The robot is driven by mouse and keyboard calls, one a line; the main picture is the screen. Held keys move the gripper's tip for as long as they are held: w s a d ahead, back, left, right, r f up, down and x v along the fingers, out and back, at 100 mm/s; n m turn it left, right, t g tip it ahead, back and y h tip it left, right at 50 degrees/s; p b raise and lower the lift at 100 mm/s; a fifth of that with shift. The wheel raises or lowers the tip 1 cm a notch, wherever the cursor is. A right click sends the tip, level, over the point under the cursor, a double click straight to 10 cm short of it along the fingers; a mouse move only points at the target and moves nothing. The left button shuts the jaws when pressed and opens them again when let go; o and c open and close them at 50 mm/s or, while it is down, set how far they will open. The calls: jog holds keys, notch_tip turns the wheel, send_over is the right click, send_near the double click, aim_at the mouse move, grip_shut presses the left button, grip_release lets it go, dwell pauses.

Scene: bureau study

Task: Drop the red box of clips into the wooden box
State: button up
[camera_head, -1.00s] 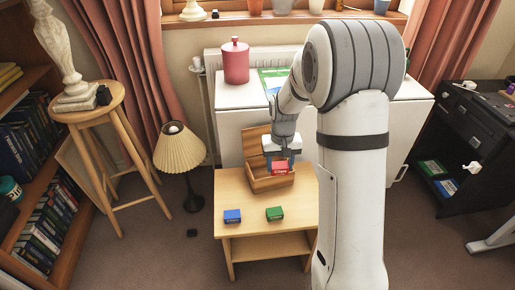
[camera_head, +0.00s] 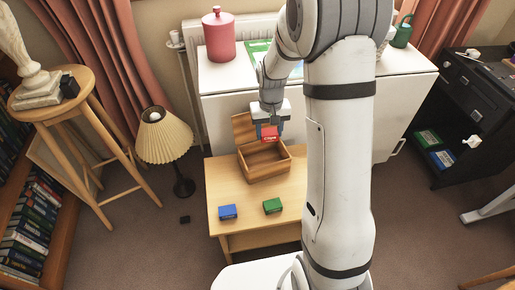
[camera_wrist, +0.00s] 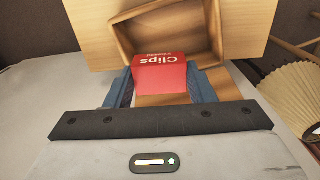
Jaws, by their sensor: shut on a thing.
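The red box of clips (camera_head: 270,133) is held between the fingers of my gripper (camera_head: 268,126). In the wrist view the red box (camera_wrist: 160,74), lettered "Clips", sits between the blue fingers of my gripper (camera_wrist: 163,84). The wooden box (camera_head: 287,164) stands on the small table with its lid open and tilted up at the back. The red box is above the wooden box, near its back side and lid. In the wrist view the wooden box (camera_wrist: 120,35) appears beyond the red box, its inside looking empty.
A white cabinet (camera_head: 225,85) stands behind, with a pink canister (camera_head: 218,35). A lamp (camera_head: 164,137) and a stool (camera_head: 75,105) are at left.

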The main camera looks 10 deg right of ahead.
jog(key=shift+s+f, duration=0.4)
jog(key=shift+s, duration=0.3)
notch_tip(320, 180, down, 6)
jog(key=b, duration=0.4)
jog(key=shift+b, duration=0.3)
jog(key=o, duration=1)
jog(key=shift+o, duration=0.2)
jog(key=shift+r, duration=0.15)
notch_tip(320, 180, up, 8)
jog(key=p, duration=0.2)
jog(key=shift+p, duration=0.4)
jog(key=shift+f, duration=0.2)
